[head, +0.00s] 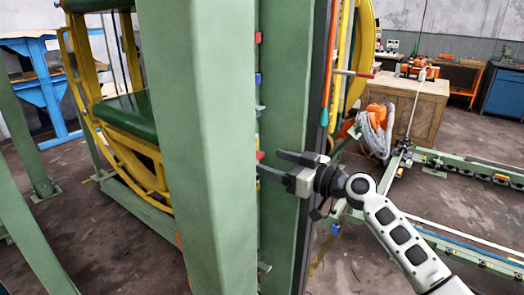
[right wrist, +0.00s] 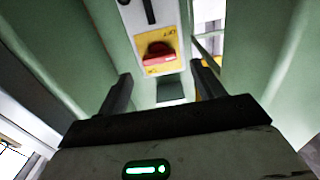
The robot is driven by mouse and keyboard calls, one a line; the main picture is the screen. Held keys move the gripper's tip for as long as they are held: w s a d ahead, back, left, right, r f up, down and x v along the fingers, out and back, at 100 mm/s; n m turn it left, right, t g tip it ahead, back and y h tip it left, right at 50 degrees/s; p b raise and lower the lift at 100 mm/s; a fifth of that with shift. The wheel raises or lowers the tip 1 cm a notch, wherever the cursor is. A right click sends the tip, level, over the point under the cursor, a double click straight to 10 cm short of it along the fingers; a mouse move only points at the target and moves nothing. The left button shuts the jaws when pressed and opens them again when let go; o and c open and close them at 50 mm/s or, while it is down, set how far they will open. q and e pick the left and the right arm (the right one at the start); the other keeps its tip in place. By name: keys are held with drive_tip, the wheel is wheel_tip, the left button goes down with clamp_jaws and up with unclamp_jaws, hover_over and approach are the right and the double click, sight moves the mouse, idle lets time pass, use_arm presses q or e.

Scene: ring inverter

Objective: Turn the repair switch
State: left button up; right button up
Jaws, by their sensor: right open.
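The repair switch (right wrist: 158,57) is a red rotary knob on a yellow plate, on a pale box between green posts. It shows in the right wrist view, above centre. My right gripper (right wrist: 161,72) is open and empty, with one dark finger on each side below the knob and apart from it. In the head view my right gripper (head: 271,162) reaches left toward the gap between two green posts. A small red part (head: 260,155) shows by its fingertips; I cannot tell whether it is this knob. My left gripper is not in view.
A wide green post (head: 190,150) hides much of the head view's middle. A second green post (head: 288,100) stands close behind my right gripper. Small red and blue parts (head: 258,78) stick out in the gap. A wooden crate (head: 410,108) and green floor rails stand to the right.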

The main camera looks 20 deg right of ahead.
sight(259, 157)
drive_tip(key=x, duration=0.3)
drive_tip(key=shift+w+a+p, duration=0.3)
drive_tip(key=shift+w+a, duration=0.2)
drive_tip(key=shift+w, duration=0.05)
drive_tip(key=shift+c, duration=0.4)
drive_tip(key=c, duration=0.9)
drive_tip(key=shift+f, duration=0.1)
